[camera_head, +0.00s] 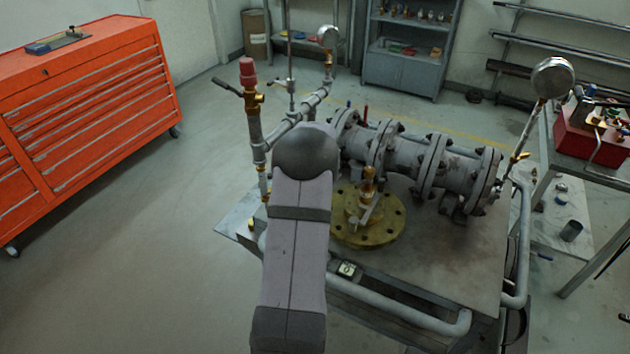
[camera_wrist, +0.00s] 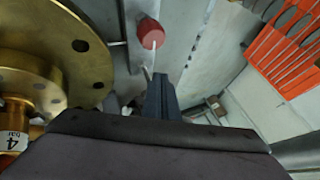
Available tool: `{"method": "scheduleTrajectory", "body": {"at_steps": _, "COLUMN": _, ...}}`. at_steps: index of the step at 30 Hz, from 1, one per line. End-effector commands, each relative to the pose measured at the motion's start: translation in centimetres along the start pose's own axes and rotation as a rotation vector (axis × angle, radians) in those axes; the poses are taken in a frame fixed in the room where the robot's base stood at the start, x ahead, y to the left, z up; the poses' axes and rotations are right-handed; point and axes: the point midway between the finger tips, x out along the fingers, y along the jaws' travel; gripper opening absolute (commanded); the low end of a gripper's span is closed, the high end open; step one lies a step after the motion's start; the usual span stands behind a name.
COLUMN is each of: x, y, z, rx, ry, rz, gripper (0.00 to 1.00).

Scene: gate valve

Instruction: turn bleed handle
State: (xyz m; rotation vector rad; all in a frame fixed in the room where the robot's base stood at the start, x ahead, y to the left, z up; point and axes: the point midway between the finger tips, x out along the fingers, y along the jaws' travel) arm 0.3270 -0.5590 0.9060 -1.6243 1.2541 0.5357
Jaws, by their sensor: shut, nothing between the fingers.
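I cannot tell for certain which lever is the bleed handle. In the head view a pale lever (camera_head: 369,211) sits on the brass fitting above the round brass flange (camera_head: 384,234). A dark lever (camera_head: 227,87) sticks out left of the red-capped brass valve (camera_head: 248,75). In the wrist view my gripper (camera_wrist: 158,88) is shut and empty, pointing past the flange (camera_wrist: 85,45) toward the red cap (camera_wrist: 150,32). A thin pale rod shows just beyond the fingertips; whether they touch it is unclear. In the head view my arm hides the gripper.
Grey flanged pipework (camera_head: 405,155) runs along the back of the metal bench (camera_head: 455,265). A gauge (camera_head: 553,77) rises at its right end, another (camera_head: 328,37) at the left. An orange tool cabinet (camera_head: 85,110) stands left, with clear floor between.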

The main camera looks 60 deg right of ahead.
Motion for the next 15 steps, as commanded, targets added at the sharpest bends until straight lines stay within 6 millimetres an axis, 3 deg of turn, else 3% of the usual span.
{"method": "scheduleTrajectory", "body": {"at_steps": 15, "x": 0.5, "y": -1.4, "z": 0.0, "rx": 0.001, "ry": 0.000, "rz": 0.001, "gripper": 0.00}}
